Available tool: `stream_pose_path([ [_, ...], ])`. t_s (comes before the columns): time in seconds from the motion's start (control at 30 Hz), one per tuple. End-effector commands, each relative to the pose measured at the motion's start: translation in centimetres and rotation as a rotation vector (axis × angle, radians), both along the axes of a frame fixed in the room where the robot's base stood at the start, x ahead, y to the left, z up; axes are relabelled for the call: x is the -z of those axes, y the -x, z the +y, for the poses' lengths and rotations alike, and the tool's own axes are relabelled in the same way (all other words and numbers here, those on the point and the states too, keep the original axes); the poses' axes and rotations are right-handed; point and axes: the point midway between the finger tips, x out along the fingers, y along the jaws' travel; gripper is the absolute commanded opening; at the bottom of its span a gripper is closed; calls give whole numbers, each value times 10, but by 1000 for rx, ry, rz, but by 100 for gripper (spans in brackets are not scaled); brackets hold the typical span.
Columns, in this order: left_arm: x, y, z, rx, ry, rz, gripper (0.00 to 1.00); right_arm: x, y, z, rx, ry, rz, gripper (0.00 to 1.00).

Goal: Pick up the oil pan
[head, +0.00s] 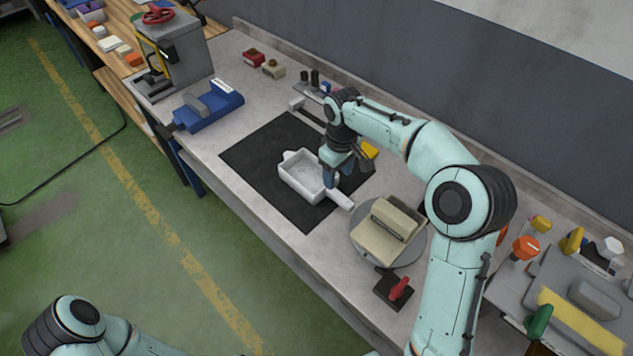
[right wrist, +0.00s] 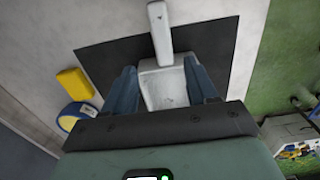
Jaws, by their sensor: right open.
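The oil pan (head: 302,176) is a white, shallow rectangular tray with a spout at one corner and a stubby handle (head: 341,200). It lies flat on a black mat (head: 253,155). My right gripper (head: 331,183) is at the handle end of the pan, pointing down and covering part of its rim. In the right wrist view, its two blue fingers (right wrist: 160,70) are open, one on each side of the pan (right wrist: 166,90), with the handle (right wrist: 158,28) beyond them. I cannot tell whether they touch it. My left gripper is out of view; only its arm shows.
A beige block stands on a round grey turntable (head: 412,257) right of the mat, with a red-handled switch (head: 399,288) in front. A blue vise (head: 209,106) is left of the mat. A yellow item (head: 369,149) stands behind the gripper. The mat's left part is clear.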

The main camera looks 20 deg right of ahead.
Motion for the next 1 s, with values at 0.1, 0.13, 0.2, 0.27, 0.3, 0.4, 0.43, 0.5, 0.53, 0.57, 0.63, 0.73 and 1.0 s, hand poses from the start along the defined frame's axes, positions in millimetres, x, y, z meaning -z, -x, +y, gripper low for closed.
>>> stream_pose_path([
  [0.1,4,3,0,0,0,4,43,20,1,1,1,-1,2,57],
  [0.13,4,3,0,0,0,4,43,22,0,0,1,-1,0,57],
  [0.2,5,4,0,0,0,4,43,27,0,0,1,-1,0,57],
  [0.27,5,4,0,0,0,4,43,29,0,1,1,-1,-1,57],
  [0.3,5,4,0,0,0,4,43,32,0,1,0,-1,-1,57],
  [0.4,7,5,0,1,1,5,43,45,3,3,-1,-1,4,57],
  [0.43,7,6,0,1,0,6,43,50,4,4,0,-1,3,57],
  [0.5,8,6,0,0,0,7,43,61,6,6,0,-1,3,57],
  [0.53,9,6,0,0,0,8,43,65,5,6,0,-1,2,57],
  [0.57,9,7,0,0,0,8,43,69,5,6,0,-1,1,57],
  [0.63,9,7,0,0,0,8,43,76,5,6,1,-1,0,57],
  [0.73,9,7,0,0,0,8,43,80,4,6,1,-2,-1,57],
  [1.0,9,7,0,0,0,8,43,80,4,6,1,-1,-3,35],
])
